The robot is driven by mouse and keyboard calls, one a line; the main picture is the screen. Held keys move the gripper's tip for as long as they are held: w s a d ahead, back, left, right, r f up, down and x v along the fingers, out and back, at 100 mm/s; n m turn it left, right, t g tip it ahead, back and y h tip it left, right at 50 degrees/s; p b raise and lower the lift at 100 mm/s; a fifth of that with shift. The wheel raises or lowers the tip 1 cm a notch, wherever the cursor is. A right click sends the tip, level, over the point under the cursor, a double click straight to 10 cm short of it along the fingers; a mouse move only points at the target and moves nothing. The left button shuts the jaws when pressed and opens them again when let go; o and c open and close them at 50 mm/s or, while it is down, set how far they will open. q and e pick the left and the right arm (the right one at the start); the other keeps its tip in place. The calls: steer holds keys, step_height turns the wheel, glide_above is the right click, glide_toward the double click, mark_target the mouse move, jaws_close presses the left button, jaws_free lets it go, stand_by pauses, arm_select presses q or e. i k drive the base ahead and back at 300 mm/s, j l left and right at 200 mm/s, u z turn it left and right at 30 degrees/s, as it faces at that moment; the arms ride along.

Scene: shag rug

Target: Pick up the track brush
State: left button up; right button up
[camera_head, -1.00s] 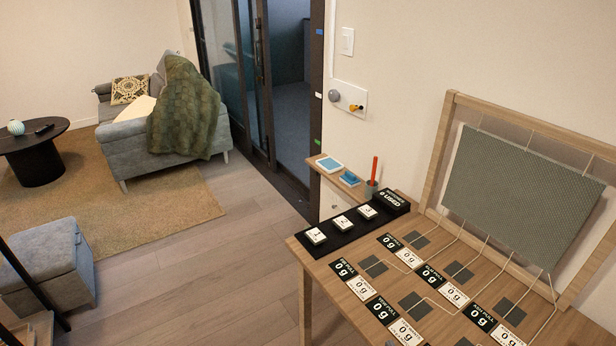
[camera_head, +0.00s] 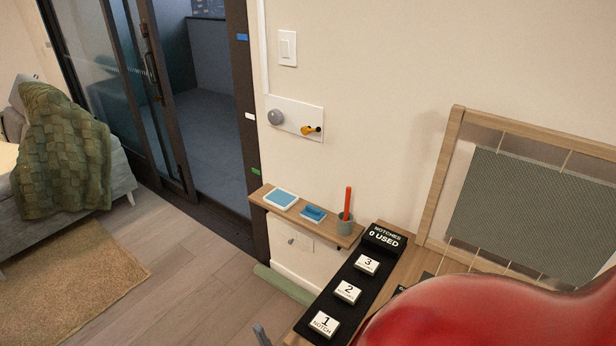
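A small wooden wall shelf (camera_head: 307,219) is near the middle of the head view. Left of the cup is a small blue block-like piece (camera_head: 313,213), perhaps a brush. I cannot tell for certain which of these is the track brush. Neither gripper shows clearly. A small grey tip at the bottom edge is too cut off to identify.
A wooden table stands at the lower right, with a black strip (camera_head: 345,272) of numbered notch tiles. A blue-and-white flat box (camera_head: 281,199) is on the shelf's left end. A green roll (camera_head: 285,285) lies on the floor below. Clear floor lies left of the table.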

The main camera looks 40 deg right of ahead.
mark_target(348, 194)
steer(key=i+z, duration=0.1)
steer(key=i, duration=0.65)
steer(key=i+j, duration=0.15)
steer(key=i, duration=0.55)
steer(key=i+j+z, duration=0.15)
steer(key=i, duration=0.6)
